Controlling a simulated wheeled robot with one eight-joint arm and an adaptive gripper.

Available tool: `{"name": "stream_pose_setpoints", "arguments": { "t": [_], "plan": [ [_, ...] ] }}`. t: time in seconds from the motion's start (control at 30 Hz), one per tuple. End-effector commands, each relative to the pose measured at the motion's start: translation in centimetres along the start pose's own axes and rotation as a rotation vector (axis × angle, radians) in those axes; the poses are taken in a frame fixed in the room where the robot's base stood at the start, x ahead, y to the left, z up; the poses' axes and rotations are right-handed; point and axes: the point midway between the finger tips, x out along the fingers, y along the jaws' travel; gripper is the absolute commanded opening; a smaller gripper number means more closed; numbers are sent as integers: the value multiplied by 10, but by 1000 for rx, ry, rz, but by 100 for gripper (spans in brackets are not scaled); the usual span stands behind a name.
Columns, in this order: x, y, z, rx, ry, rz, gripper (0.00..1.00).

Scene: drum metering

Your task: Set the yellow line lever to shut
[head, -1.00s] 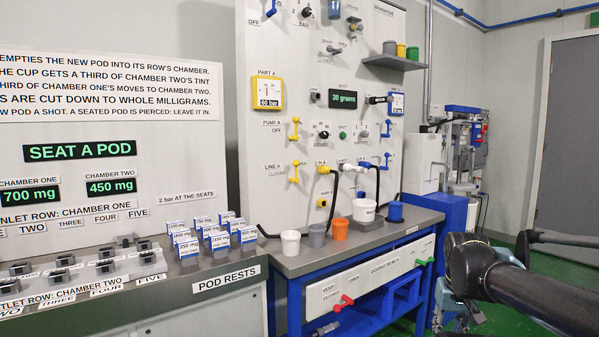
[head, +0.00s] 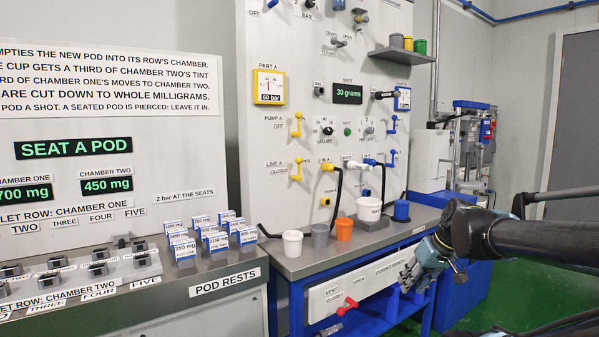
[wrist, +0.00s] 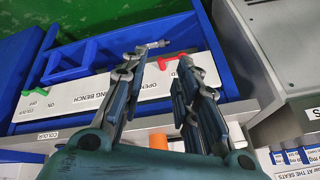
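The yellow line lever (head: 296,171) is on the upright panel beside the label "LINE A / CLOSED". Its handle appears to hang downward; its exact setting is too small to read. A similar yellow lever (head: 296,125) by "PUMP A / OFF" sits above it. My gripper (head: 416,279) is low at the right in the head view, in front of the blue bench and well apart from the lever. In the wrist view, my gripper (wrist: 163,66) has its two fingers spread with nothing between them. The yellow line lever does not clearly show in the wrist view.
A black hose (head: 338,190) hangs right of the lever. A red handle (head: 347,305) juts from the bench front. Pod boxes (head: 215,241) stand at left.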

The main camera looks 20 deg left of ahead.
Motion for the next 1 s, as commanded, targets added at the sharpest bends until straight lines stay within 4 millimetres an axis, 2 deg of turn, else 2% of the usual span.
{"name": "stream_pose_setpoints", "arguments": {
  "t": [0.03, 0.1, 0.4, 0.6, 0.8, 0.9, 1.0],
  "plan": [
    [-1, -13, -26, -51, 41, -48, 29],
    [-3, -32, -61, -122, 108, -114, 29],
    [-16, -108, -206, -362, 425, -332, 29],
    [-23, -152, -295, -460, 645, -416, 29],
    [-23, -188, -372, -509, 844, -452, 29],
    [-21, -200, -400, -514, 918, -454, 29],
    [-18, -208, -420, -515, 970, -451, 29]
  ]
}}
